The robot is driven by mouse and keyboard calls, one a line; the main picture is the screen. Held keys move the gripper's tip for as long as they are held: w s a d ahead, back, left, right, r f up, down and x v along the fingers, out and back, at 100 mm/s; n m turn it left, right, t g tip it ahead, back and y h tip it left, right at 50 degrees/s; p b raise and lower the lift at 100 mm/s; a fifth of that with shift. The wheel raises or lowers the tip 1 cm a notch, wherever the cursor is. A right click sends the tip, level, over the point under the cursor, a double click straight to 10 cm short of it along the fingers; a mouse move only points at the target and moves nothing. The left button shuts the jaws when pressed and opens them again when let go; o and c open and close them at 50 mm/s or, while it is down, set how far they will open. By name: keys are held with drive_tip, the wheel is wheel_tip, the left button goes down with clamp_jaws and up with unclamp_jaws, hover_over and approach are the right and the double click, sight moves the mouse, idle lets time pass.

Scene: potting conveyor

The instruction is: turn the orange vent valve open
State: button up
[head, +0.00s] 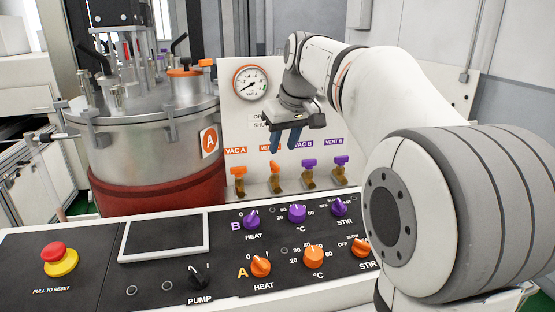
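The orange vent valve (276,170), under a partly covered "VENT" label, is second from the left in the row of small brass valves on the white panel. Its orange handle is small and partly close behind my fingertips in the picture; its exact angle is hard to tell. My gripper (285,141) hangs in front of the panel, just above this valve, pointing down. Its two blue-grey fingers are apart with nothing seen between them. It appears clear of the handle, though depth is hard to judge.
An orange VAC A valve (239,173) stands left; purple VAC B (309,168) and VENT B (341,164) valves stand right. A gauge (250,83) is above. A steel vessel (150,140) is at left. The control console (165,285) with knobs lies in front.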

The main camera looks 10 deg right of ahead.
sight(278, 166)
drive_tip(key=x, duration=0.7)
drive_tip(key=shift+c, duration=0.4)
clamp_jaws()
